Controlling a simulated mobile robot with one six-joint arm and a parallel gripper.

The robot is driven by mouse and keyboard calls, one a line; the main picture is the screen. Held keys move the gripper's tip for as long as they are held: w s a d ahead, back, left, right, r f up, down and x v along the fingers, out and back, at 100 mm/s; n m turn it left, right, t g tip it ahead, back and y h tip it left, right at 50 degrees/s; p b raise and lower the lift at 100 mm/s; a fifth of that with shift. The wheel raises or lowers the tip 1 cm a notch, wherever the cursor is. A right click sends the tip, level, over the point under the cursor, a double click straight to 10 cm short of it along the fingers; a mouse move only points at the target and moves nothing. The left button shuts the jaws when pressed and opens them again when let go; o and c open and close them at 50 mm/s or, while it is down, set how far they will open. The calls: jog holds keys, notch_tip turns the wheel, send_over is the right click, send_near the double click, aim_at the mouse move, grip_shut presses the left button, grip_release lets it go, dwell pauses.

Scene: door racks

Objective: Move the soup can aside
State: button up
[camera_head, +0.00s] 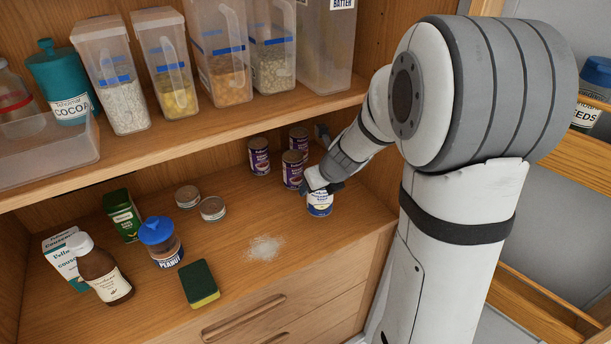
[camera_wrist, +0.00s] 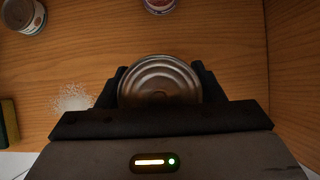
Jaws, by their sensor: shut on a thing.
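The soup can (camera_head: 319,205) has a white and blue label and stands at the right of the lower shelf. In the wrist view its round metal lid (camera_wrist: 159,80) sits between the two dark fingers. My gripper (camera_head: 322,184) is shut on the can from above; it also shows in the wrist view (camera_wrist: 160,88). The can looks upright. Its upper part is hidden by my gripper in the head view, and I cannot tell whether its base touches the shelf.
Several purple-labelled cans (camera_head: 259,156) stand close behind. A white powder spill (camera_head: 264,247) lies to the left, with a sponge (camera_head: 199,284) beyond it. A peanut jar (camera_head: 161,242), bottle and boxes stand further left. The upper shelf (camera_head: 215,124) is overhead.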

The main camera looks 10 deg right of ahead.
jog(key=w+f, duration=0.2)
jog(key=w+a+f+b, duration=0.1)
jog(key=w, duration=0.1)
jog(key=shift+w+a+f, duration=0.1)
jog(key=shift+f, duration=0.25)
jog(key=shift+r, duration=0.15)
jog(key=o, duration=0.7)
jog(key=shift+f, duration=0.25)
jog(key=o, duration=0.5)
jog(key=shift+r, duration=0.1)
